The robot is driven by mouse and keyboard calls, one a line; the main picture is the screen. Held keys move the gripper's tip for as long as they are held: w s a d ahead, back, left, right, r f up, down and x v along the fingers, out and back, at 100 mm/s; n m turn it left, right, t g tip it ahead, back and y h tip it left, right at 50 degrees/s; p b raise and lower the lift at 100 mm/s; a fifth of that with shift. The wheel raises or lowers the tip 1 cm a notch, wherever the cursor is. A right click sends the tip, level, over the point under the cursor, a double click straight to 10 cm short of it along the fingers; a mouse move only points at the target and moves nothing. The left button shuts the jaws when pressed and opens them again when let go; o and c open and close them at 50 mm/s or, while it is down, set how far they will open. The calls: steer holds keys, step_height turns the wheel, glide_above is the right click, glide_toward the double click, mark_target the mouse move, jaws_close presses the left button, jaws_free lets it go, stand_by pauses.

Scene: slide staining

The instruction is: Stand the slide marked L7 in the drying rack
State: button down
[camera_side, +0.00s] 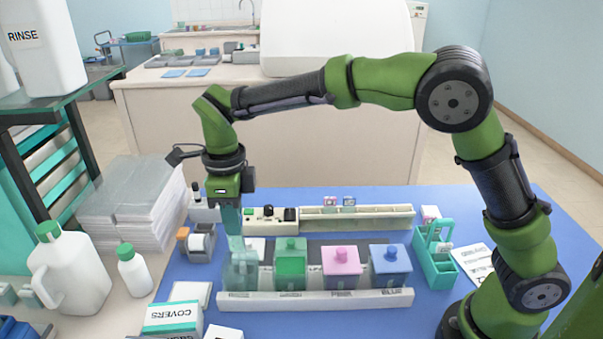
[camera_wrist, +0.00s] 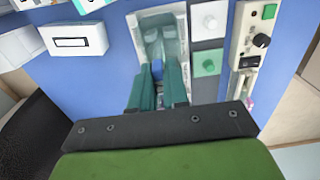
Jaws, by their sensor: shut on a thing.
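My gripper (camera_side: 234,238) points down over the open clear jar (camera_side: 240,272) at the left end of the row in the side view. In the wrist view its teal fingers (camera_wrist: 158,78) reach into the mouth of that jar (camera_wrist: 183,30). They are shut on a thin piece, apparently a slide, with a small blue part (camera_wrist: 157,68) showing between them. Its mark cannot be read and most of it is hidden.
Lidded green (camera_side: 290,265), pink (camera_side: 341,262) and blue (camera_side: 390,259) jars stand right of the clear jar behind a white labelled strip (camera_side: 320,300). A cream device with a black knob (camera_side: 290,214) sits left of the rack. A teal carrier (camera_side: 436,270) stands at right.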

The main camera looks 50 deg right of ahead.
steer(key=s+d+m, duration=0.2)
steer(key=d, duration=1.4)
steer(key=s+d+m, duration=0.2)
steer(key=d, duration=1.4)
steer(key=s+d+f+n, duration=0.3)
steer(key=s+d+n, duration=0.1)
steer(key=s+d, duration=0.2)
steer(key=shift+s+f, duration=0.15)
steer(key=shift+f, duration=3.5)
steer(key=shift+f, duration=0.3)
